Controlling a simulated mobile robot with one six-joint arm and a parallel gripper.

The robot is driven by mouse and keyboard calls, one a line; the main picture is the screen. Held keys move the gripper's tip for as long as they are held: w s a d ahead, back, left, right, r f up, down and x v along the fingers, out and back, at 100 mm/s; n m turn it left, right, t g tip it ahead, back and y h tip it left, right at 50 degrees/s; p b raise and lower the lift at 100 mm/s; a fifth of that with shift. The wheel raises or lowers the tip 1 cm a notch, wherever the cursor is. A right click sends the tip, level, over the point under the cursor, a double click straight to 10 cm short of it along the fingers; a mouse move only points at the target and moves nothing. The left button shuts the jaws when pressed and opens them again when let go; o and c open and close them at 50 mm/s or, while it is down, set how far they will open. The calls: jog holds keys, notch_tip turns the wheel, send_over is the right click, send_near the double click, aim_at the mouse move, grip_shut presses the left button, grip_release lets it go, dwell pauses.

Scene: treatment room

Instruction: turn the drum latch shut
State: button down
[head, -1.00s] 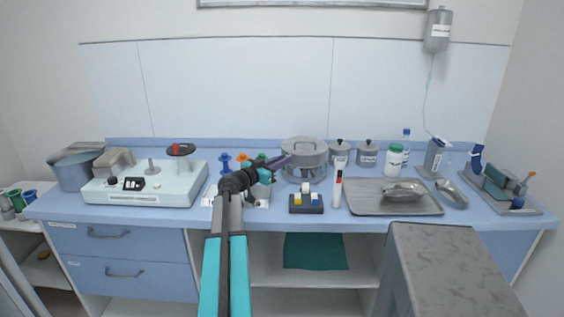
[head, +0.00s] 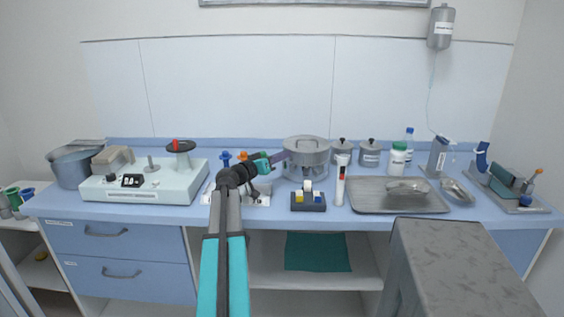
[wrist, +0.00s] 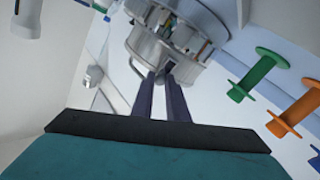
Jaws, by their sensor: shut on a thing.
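The metal drum (head: 312,158) stands on the counter right of my gripper, with its lid on. In the wrist view the drum (wrist: 148,45) shows at the top, with openings in its side wall. My gripper (head: 284,157) is at the drum's left side. In the wrist view my gripper's two dark fingers (wrist: 162,76) come together at a small metal piece low on the drum wall, which looks like the latch. They are shut on it. The fingertips hide most of the latch, so its exact position cannot be told.
Green (wrist: 262,72) and orange (wrist: 294,108) spool-shaped pieces stand close beside my gripper. A pale machine (head: 145,185) stands left.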

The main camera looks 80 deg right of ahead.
jog(key=shift+w+d+n, duration=0.1)
jog(key=shift+w+n, duration=0.05)
jog(key=shift+n, duration=0.45)
jog(key=shift+b, duration=0.3)
jog(key=c, duration=1.7)
grip_release()
jog(key=shift+c, duration=0.2)
jog(key=b+v, duration=0.1)
jog(key=v, duration=1.3)
jog(key=shift+b, duration=0.3)
jog(key=shift+d, duration=0.1)
